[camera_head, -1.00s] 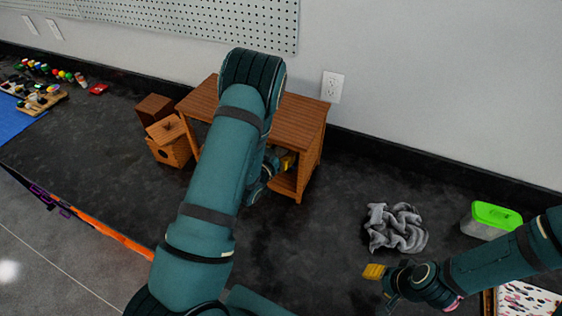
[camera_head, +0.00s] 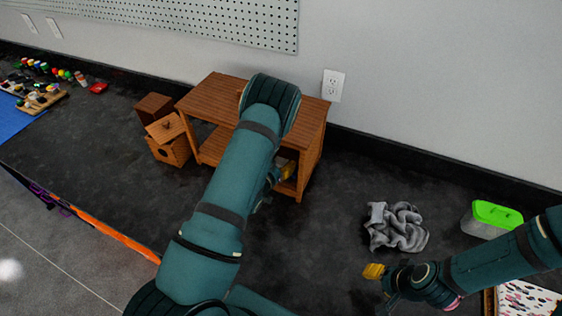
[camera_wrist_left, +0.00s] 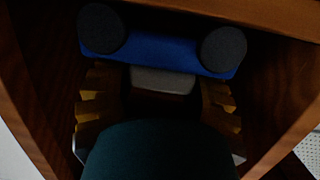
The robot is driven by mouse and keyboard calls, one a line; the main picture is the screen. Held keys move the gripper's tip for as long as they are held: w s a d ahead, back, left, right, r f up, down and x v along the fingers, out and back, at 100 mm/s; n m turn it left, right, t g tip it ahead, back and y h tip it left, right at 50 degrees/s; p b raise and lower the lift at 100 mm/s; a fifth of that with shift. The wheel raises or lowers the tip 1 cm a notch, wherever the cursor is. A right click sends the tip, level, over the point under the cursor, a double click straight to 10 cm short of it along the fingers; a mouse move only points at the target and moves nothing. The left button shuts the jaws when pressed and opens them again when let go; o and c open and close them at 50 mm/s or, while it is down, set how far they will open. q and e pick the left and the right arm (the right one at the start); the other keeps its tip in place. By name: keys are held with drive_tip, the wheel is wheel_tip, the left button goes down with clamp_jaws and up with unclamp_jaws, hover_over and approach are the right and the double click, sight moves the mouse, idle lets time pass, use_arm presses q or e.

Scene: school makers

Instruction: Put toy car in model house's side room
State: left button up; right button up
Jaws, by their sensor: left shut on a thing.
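The model house (camera_head: 210,95) is a brown wooden structure with open compartments, standing by the back wall. My left gripper (camera_head: 286,172) is at the opening of its right side compartment, mostly hidden behind my left arm in the head view. In the left wrist view, the toy car (camera_wrist_left: 160,50) is blue with dark round wheels and a grey part. It lies between the yellow-padded fingers of the left gripper (camera_wrist_left: 162,85), which is shut on it, with wooden walls on both sides. The car is hidden in the head view. My right gripper (camera_head: 374,271) is over the table's front right; its finger gap is unclear.
A small wooden birdhouse-like box (camera_head: 168,140) stands left of the house. A crumpled grey cloth (camera_head: 397,228) and a green-lidded container (camera_head: 492,220) lie to the right. Paint bottles and a red item (camera_head: 98,88) are far left. The dark table (camera_head: 90,150) is clear in front.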

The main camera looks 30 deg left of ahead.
use_arm(q)
drive_tip(key=o, duration=0.9)
drive_tip(key=shift+o, duration=0.2)
drive_tip(key=s+r, duration=0.2)
drive_tip(key=s, duration=1)
drive_tip(key=d+f+g, duration=0.2)
drive_tip(key=s+d+f+n+g, duration=0.1)
drive_tip(key=d+f+g, duration=0.1)
drive_tip(key=d+f+n+g, duration=0.1)
drive_tip(key=d+f+g, duration=0.1)
drive_tip(key=shift+s+d+f, duration=0.15)
drive_tip(key=shift+f, duration=0.05)
drive_tip(key=s+d+g, duration=0.1)
drive_tip(key=s+d+f+g+h, duration=0.1)
drive_tip(key=d, duration=0.1)
drive_tip(key=s+d+g, duration=0.1)
drive_tip(key=d, duration=0.1)
drive_tip(key=shift+d+f+n, duration=0.15)
drive_tip(key=shift+n, duration=0.15)
drive_tip(key=s+d+g, duration=0.1)
drive_tip(key=d, duration=0.1)
drive_tip(key=s+d+r+g+h, duration=0.1)
drive_tip(key=s+d+g, duration=0.1)
drive_tip(key=s+d+g+h, duration=0.1)
drive_tip(key=s+d, duration=0.1)
drive_tip(key=shift+s+d+r+g, duration=0.1)
drive_tip(key=shift+d+r+g, duration=0.1)
drive_tip(key=shift+d+g, duration=0.15)
